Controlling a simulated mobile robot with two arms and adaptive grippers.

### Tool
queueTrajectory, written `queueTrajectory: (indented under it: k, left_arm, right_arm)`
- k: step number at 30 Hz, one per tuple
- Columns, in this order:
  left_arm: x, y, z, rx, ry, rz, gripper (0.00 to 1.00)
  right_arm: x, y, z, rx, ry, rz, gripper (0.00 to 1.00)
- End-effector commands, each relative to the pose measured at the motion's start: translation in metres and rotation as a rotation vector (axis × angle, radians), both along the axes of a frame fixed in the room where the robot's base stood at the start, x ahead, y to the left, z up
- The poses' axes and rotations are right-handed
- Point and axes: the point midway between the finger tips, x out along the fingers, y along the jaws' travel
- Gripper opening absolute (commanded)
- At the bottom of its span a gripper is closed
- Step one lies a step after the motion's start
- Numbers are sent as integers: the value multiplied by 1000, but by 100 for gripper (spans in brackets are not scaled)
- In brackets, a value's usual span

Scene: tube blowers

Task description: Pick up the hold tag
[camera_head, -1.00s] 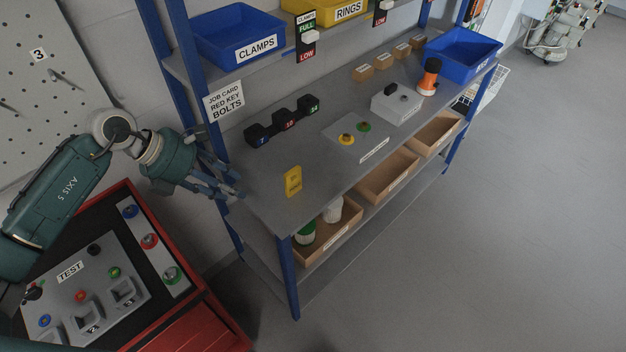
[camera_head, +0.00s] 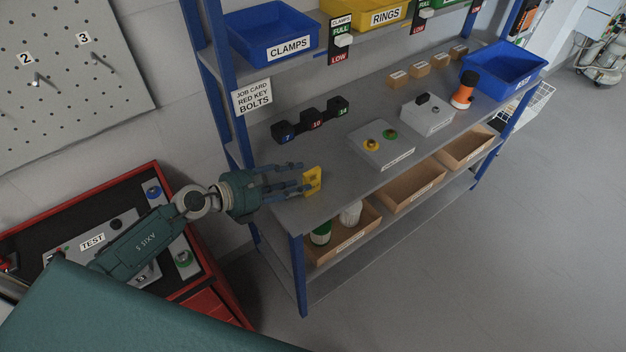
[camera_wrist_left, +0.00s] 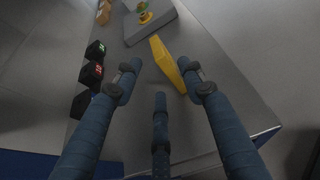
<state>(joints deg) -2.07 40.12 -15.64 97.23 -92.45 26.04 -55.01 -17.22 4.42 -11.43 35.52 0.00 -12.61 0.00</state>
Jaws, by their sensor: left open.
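The hold tag is a yellow piece (camera_head: 313,180) on the grey bench top near its front left corner. In the left wrist view the tag (camera_wrist_left: 166,62) lies ahead of the fingers, nearer the right one. My left gripper (camera_head: 301,179) is open, with its blue fingertips right at the tag in the head view. In the left wrist view the gripper (camera_wrist_left: 165,85) has its fingers spread, with nothing held between them. Whether a finger touches the tag I cannot tell. My right gripper does not show.
Black numbered blocks (camera_head: 311,122) stand behind the tag. A grey box with yellow and green buttons (camera_head: 381,146) is to its right. A blue shelf post (camera_head: 298,275) rises at the front left corner. A red-edged test panel (camera_head: 92,241) is at left.

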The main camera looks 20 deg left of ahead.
Motion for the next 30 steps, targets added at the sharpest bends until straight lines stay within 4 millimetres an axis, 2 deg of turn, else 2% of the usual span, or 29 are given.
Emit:
queueTrajectory:
  k: [7, 12, 20, 26, 27, 30]
  left_arm:
    - [18, -25, -9, -4, 1, 1, 41]
    - [32, -35, -19, -1, -1, 0, 41]
    - [33, -36, -22, 2, 1, 0, 41]
    - [33, -35, -22, 1, 0, 0, 3]
    - [33, -35, -22, 1, 0, 0, 0]
    - [33, -35, -22, 1, 0, 0, 0]
  right_arm:
    - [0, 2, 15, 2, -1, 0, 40]
    - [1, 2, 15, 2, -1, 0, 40]
    - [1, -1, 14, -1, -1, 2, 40]
    - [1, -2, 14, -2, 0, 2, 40]
    - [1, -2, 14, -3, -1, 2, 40]
    - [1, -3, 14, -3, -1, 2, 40]
